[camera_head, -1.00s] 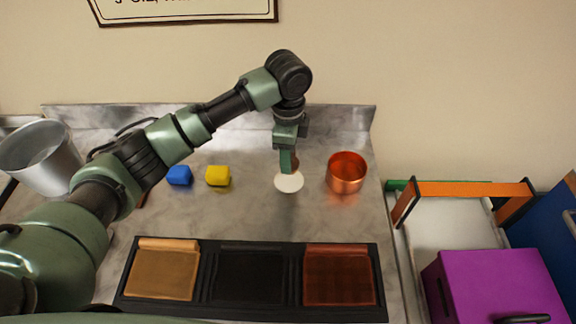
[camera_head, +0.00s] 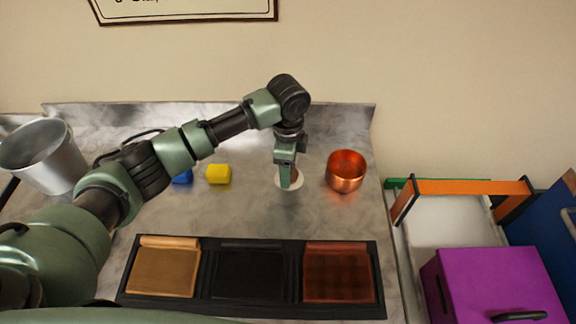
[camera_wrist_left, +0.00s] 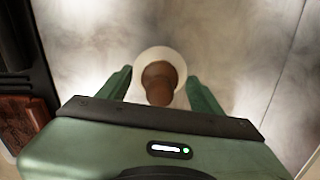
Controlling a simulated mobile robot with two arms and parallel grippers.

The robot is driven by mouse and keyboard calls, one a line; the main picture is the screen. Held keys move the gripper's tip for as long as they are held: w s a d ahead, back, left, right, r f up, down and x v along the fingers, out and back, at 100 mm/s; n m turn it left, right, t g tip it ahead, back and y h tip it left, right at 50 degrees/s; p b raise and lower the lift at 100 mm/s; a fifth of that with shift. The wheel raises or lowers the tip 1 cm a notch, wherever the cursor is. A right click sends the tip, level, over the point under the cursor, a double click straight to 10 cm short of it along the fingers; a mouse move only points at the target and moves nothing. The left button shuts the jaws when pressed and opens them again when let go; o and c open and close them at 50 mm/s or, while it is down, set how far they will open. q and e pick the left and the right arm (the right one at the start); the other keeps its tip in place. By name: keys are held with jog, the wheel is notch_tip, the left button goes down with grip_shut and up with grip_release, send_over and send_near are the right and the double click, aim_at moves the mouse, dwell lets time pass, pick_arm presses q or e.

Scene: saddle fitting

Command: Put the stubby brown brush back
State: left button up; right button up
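The stubby brown brush (camera_wrist_left: 159,84) stands on a round white disc (camera_wrist_left: 172,54) on the counter, seen from above in the left wrist view. In the head view the brush (camera_head: 296,178) is mostly hidden behind my left gripper, and the white disc (camera_head: 290,186) shows around it. My left gripper (camera_head: 286,184) points down over the disc. In the left wrist view its green fingers (camera_wrist_left: 160,78) are apart on either side of the brush, with a gap on both sides. My right gripper is not in view.
A copper bowl (camera_head: 346,172) stands just right of the disc. Yellow (camera_head: 219,174) and blue (camera_head: 183,177) blocks lie to the left. A dark tray (camera_head: 204,282) with tan, black and brown sections lies in front. A metal bucket (camera_head: 45,160) stands far left.

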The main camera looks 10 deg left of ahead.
pick_arm(q)
jog(key=shift+r, duration=0.1)
notch_tip(320, 180, up, 12)
jog(key=b, duration=0.2)
dwell(0.4)
dwell(0.4)
